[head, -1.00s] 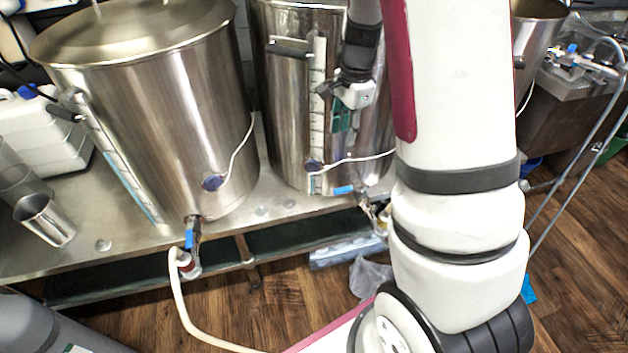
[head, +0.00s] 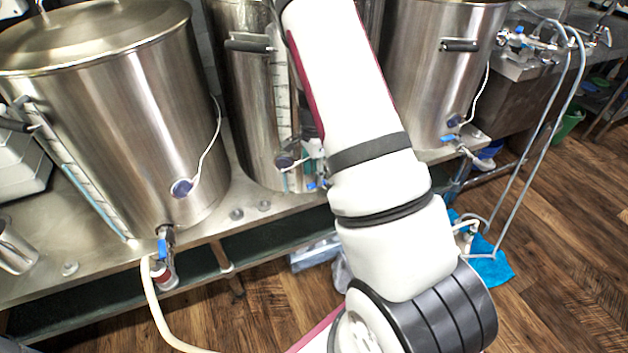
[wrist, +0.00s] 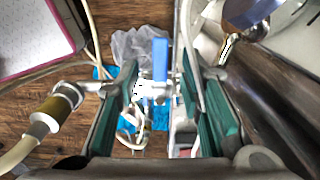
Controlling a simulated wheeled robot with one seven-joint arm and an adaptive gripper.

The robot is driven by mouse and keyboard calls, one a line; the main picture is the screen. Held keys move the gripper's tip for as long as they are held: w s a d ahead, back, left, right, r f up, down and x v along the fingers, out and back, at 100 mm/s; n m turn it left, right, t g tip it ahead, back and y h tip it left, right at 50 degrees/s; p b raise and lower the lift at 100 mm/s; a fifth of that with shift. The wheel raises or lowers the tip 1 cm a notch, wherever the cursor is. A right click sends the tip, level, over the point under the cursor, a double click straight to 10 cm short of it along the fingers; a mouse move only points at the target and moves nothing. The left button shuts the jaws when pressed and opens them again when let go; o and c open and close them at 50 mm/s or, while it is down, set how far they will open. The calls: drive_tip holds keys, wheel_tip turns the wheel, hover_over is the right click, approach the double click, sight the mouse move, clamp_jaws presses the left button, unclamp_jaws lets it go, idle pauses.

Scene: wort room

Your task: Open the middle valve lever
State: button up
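The middle kettle (head: 246,110) is a tall steel pot behind my arm. Its blue valve lever (head: 312,185) shows low on its front, partly hidden by my arm. In the wrist view a blue lever (wrist: 160,60) stands upright in the picture, between the fingertips of my gripper (wrist: 160,85). Gaps show on both sides of it, and the green-padded fingers are apart. I cannot tell from this view whether the lever is deep between the fingers or just beyond them. In the head view my gripper is mostly hidden behind my arm.
The left kettle (head: 110,120) has a blue lever (head: 162,245) and a pale hose (head: 160,315). The right kettle (head: 430,70) has another blue lever (head: 448,138). The steel bench edge runs below them. A hose with a brass fitting (wrist: 58,105) lies left in the wrist view.

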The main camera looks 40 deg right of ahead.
drive_tip(key=shift+f, duration=1.6)
clamp_jaws()
